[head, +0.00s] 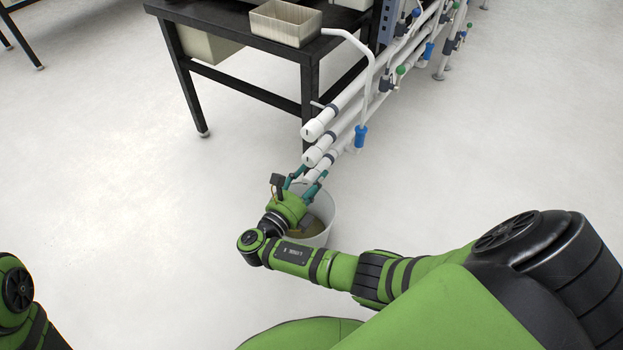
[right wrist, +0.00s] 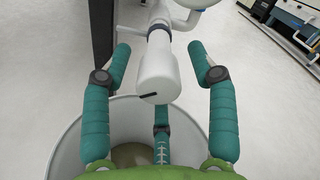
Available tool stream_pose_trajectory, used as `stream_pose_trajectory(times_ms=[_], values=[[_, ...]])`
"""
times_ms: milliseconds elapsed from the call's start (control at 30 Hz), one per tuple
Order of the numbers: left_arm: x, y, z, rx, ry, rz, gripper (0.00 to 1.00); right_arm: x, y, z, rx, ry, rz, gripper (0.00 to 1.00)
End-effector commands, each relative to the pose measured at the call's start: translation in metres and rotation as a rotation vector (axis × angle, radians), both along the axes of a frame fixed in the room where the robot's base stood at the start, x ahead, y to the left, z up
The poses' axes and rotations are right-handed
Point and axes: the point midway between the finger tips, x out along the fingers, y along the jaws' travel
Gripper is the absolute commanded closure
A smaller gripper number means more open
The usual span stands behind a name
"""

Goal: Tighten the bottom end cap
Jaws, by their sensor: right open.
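The bottom end cap (right wrist: 157,82) is a white cylinder on the end of the lowest white pipe, with a short dark mark on its face. In the head view this pipe end (head: 311,176) is partly hidden by my right gripper (head: 302,183). In the right wrist view my right gripper (right wrist: 160,66) is open, with teal fingers left and right of the cap and a third finger below it. Gaps show between the side fingers and the cap; contact with the lower finger cannot be told. My left gripper is out of view.
A white bucket (head: 328,205) with brownish contents stands on the floor under the pipe end and my right gripper. Two more capped pipes, the middle (head: 314,156) and the top (head: 313,131), lie just above. A dark table (head: 240,42) stands behind. Floor at left is clear.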

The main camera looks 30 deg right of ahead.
Motion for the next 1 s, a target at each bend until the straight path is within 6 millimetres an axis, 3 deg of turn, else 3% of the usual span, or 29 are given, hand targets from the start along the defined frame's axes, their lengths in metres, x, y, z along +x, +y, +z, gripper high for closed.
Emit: stream_pose_trajectory(times_ms=[100, 233, 667, 1000], values=[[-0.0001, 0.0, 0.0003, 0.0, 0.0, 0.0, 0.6, 0.0001, 0.0001, 0.0003, 0.0, 0.0, 0.0, 0.45], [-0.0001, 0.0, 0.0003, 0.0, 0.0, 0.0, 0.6, -0.0001, 0.0002, 0.0001, 0.001, 0.0, -0.001, 0.97], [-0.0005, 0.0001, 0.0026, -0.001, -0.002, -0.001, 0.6, -0.0013, -0.0003, -0.0005, 0.015, -0.032, -0.004, 0.97], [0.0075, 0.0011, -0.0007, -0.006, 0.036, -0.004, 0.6, -0.0017, -0.0008, -0.0002, 0.1, -0.236, -0.008, 0.97]])
